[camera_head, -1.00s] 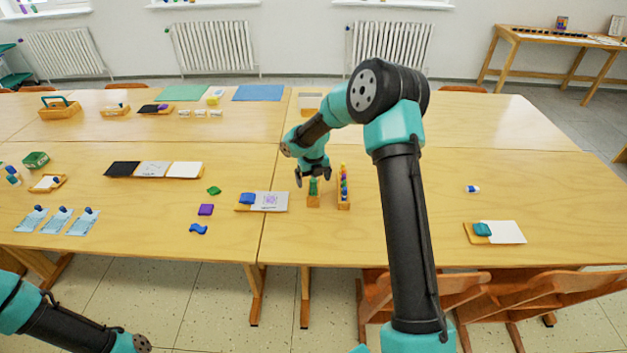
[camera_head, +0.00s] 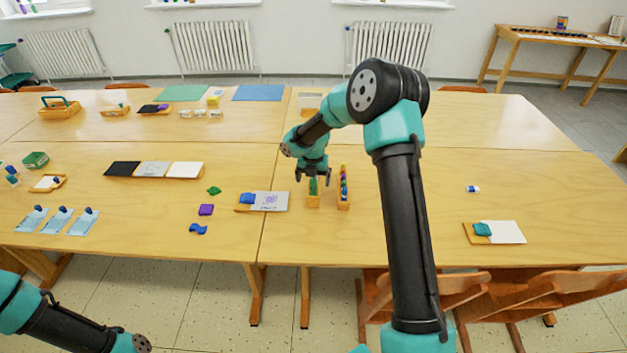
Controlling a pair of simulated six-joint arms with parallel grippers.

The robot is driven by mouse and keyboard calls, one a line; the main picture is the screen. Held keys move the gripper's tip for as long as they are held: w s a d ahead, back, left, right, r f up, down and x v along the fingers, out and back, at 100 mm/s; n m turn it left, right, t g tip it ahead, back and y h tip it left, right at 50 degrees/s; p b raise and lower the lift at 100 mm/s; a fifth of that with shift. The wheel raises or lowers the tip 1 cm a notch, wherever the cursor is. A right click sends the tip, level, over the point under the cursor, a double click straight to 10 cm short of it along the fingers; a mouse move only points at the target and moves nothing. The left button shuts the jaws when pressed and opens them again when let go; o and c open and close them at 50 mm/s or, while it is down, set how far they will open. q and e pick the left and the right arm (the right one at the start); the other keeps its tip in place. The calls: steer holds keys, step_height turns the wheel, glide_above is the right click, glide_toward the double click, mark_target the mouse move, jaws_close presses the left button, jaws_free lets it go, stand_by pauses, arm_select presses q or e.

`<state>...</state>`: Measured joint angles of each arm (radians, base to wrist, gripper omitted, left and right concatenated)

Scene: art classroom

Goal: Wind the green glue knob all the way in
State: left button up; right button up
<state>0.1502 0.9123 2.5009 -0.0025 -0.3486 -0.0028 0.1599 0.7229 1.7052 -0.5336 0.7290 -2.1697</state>
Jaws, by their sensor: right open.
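The green glue knob (camera_head: 313,186) stands upright in a small wooden holder (camera_head: 313,201) near the front middle of the table. My right gripper (camera_head: 313,177) is open, pointing down, with its fingers on either side of the knob's top. I cannot tell whether the fingers touch it. The knob's upper end is partly hidden by the gripper. My left arm shows only at the lower left corner, and its gripper is out of the picture.
A narrow wooden rack (camera_head: 344,203) of coloured pieces stands just right of the holder. A tray with a drawn card and blue block (camera_head: 247,199) lies to the left. A purple block (camera_head: 206,210) lies farther left. The table right of my right arm is mostly clear.

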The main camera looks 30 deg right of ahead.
steer(key=m, duration=0.5)
stand_by(0.4)
steer(key=c, duration=1.5)
steer(key=shift+o, duration=0.2)
